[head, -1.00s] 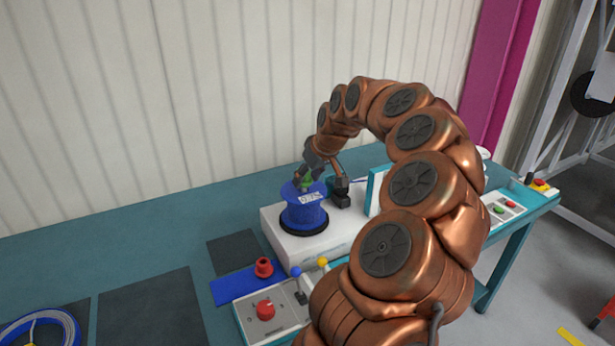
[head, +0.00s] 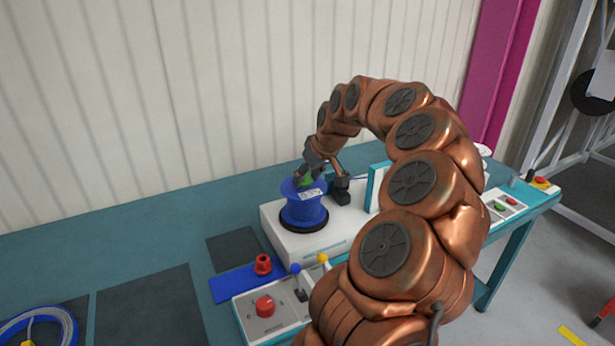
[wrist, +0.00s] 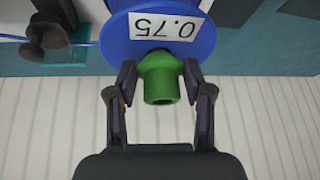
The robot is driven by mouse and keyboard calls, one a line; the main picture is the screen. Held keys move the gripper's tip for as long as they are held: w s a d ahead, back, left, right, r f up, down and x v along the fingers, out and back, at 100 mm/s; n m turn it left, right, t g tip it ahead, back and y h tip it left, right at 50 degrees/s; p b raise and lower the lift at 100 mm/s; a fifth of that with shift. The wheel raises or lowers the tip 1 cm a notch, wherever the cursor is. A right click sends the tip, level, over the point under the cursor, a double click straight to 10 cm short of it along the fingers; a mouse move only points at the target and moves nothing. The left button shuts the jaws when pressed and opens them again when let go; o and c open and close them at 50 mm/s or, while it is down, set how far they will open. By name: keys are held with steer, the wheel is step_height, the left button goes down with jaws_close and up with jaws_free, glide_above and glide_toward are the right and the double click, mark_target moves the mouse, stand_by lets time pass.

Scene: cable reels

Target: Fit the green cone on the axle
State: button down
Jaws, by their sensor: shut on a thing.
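The green cone (wrist: 159,80) is between the fingertips of my gripper (wrist: 160,88) in the wrist view, and the gripper is shut on it. In the head view the green cone (head: 306,181) shows at the top of a blue reel (head: 304,211), just under my gripper (head: 307,176). The blue reel (wrist: 118,47) carries a white label reading 0.75 and stands upright on a white machine (head: 290,240). The cone is at the middle of the reel's top flange. The axle is hidden, and I cannot tell how deep the cone sits.
A red cone-like part (head: 263,265) stands on a blue mat (head: 230,287) in front of the machine. A control box with a red knob (head: 265,306) and levers is beside it. A cable coil (head: 40,326) lies at the far left. The back left of the table is clear.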

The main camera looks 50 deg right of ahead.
steer(key=shift+f, duration=0.3)
steer(key=shift+c, duration=1.9)
jaws_free()
steer(key=o, duration=0.3)
steer(key=shift+r, duration=0.1)
steer(key=shift+r+p, duration=0.85)
steer(key=shift+r, duration=3.1)
